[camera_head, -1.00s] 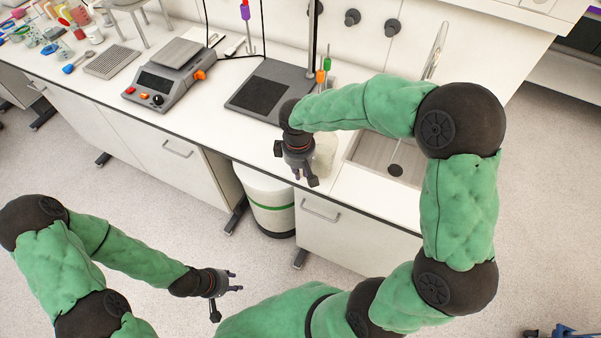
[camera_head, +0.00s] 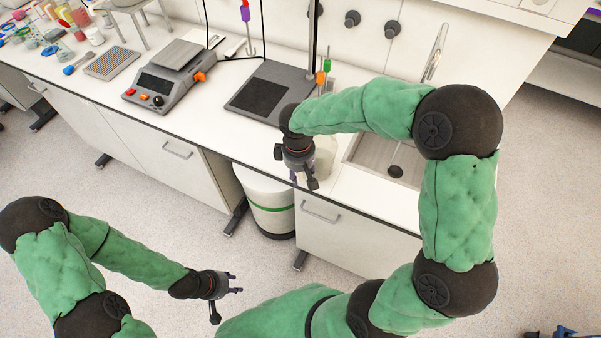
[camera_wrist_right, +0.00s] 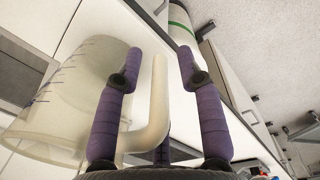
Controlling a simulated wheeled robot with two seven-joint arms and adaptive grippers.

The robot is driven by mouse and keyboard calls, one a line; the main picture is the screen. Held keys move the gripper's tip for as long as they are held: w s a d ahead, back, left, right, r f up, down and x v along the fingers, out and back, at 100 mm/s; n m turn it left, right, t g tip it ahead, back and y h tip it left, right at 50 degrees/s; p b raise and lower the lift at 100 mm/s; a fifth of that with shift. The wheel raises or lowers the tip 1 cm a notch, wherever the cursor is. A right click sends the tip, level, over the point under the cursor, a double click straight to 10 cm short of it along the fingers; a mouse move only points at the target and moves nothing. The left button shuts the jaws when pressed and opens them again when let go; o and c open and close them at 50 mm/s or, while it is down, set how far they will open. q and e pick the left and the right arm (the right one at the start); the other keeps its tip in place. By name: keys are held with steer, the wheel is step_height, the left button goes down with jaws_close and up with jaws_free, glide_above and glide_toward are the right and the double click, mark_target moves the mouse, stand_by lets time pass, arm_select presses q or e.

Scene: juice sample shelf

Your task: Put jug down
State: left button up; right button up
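The jug (camera_head: 326,155) is translucent and stands at the counter's front edge, left of the sink, partly hidden behind my right arm. In the right wrist view the jug (camera_wrist_right: 75,100) shows its graduation marks and its pale handle (camera_wrist_right: 157,100). My right gripper (camera_head: 303,184) is at the handle. In the right wrist view its purple fingers (camera_wrist_right: 160,68) are spread, with the handle between them and a visible gap on each side. My left gripper (camera_head: 228,297) is open and empty, low in front of the counter.
The sink (camera_head: 372,156) is right of the jug. A stand with a dark base plate (camera_head: 258,95) and a balance (camera_head: 168,80) are to the left. A white bin (camera_head: 268,205) with a green stripe is below the counter. Bare counter lies in front of the stand.

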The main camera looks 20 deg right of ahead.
steer(key=r+p, duration=0.1)
steer(key=r, duration=0.7)
steer(key=r+p, duration=0.1)
steer(key=r, duration=0.2)
steer(key=shift+s+a+r+p, duration=0.15)
steer(key=shift+a+r+p, duration=0.2)
steer(key=shift+r, duration=0.05)
steer(key=shift+c, duration=0.2)
